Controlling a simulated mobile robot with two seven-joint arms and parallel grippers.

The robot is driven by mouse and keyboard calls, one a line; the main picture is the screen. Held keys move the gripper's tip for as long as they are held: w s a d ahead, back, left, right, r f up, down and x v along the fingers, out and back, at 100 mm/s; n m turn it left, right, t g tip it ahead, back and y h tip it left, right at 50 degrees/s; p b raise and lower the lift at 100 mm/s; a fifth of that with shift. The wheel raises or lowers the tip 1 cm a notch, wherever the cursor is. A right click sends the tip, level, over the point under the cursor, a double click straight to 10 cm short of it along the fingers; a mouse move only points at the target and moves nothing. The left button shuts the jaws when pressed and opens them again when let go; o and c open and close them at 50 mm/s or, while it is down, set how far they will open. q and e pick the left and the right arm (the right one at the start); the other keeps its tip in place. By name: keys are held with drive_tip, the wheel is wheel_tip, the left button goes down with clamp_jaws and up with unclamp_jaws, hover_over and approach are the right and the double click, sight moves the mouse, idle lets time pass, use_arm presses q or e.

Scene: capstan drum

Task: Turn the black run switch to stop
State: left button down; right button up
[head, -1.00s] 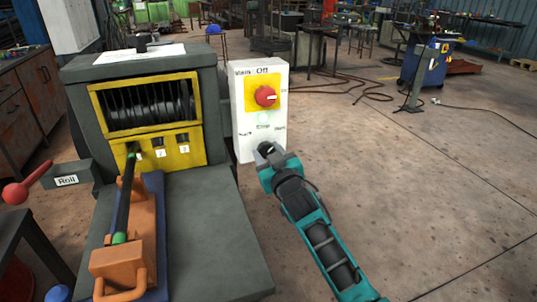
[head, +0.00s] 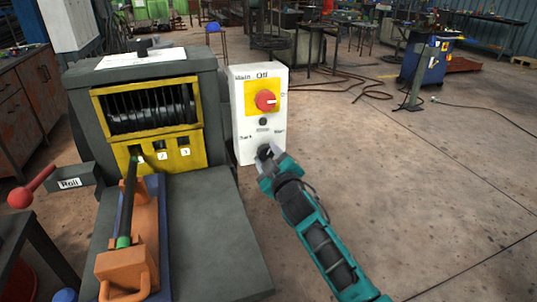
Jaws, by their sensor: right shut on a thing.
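A white control box (head: 259,98) stands just right of the grey machine. It carries a red knob (head: 265,100) on a yellow plate and a small round lamp, now dark (head: 263,122). Printed words, one reading "Stop", sit below the lamp. The black run switch (head: 264,149) is low on the front face and mostly hidden by my right gripper (head: 266,155). The right gripper reaches up from the lower right and is shut on the switch. Which way the switch points is hard to see. My left gripper is not in view.
The grey machine (head: 215,92) has a yellow-framed window with dark coils. An orange tool (head: 127,265) with a dark rod lies on its front shelf. A red-ball lever (head: 22,195) stands at left beside the "Roll" label.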

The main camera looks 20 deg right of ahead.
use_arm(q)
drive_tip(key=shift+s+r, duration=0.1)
use_arm(e)
drive_tip(key=shift+n, duration=2.2)
drive_tip(key=o, duration=1.1)
drive_tip(key=shift+c, duration=0.2)
use_arm(q)
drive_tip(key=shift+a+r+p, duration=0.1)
drive_tip(key=shift+p, duration=0.2)
use_arm(e)
drive_tip(key=shift+s, duration=0.1)
drive_tip(key=shift+s, duration=0.3)
use_arm(q)
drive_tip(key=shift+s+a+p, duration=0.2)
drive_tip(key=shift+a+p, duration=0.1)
drive_tip(key=shift+p, duration=0.3)
use_arm(e)
drive_tip(key=s, duration=1.2)
drive_tip(key=shift+d, duration=0.25)
